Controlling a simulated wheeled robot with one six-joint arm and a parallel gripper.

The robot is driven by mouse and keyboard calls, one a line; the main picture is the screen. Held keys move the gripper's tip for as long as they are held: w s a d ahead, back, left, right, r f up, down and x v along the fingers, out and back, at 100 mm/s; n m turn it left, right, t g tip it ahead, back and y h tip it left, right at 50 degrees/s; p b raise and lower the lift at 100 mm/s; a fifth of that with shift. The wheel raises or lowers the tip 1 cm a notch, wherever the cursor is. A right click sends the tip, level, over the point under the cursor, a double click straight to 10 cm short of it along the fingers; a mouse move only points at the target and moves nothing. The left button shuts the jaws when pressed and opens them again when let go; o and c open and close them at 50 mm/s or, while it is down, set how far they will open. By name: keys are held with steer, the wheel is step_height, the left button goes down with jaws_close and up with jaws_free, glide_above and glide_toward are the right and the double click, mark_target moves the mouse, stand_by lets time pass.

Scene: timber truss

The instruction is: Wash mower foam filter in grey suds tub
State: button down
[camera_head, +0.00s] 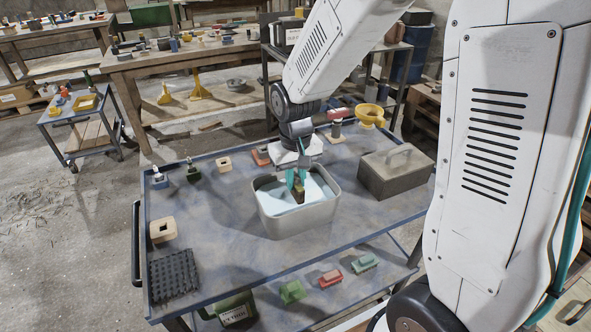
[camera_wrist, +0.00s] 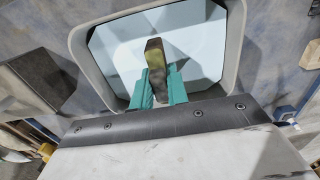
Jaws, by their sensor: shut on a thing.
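The grey suds tub (camera_head: 297,222) stands on the blue-grey cart top and holds pale bluish-white liquid (camera_head: 275,194). My gripper (camera_head: 296,180) points down inside the tub's outline, its teal fingers shut on a dark olive-brown block that looks like the foam filter (camera_head: 299,196). In the wrist view the filter (camera_wrist: 155,60) sticks out past the teal fingers (camera_wrist: 157,84), with a yellow-green patch on its face. The tub's rim (camera_wrist: 235,40) surrounds it there. I cannot tell whether the filter's lower end touches the liquid.
A grey handled box (camera_head: 396,172) stands close right of the tub. A black bumpy mat (camera_head: 173,277) and a tan holed block (camera_head: 162,229) lie left. A yellow funnel-like piece (camera_head: 370,115) is behind. The cart top between mat and tub is clear.

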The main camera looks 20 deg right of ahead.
mark_target(296, 196)
steer(key=shift+f, duration=3.05)
stand_by(3.4)
steer(key=shift+r, duration=6.85)
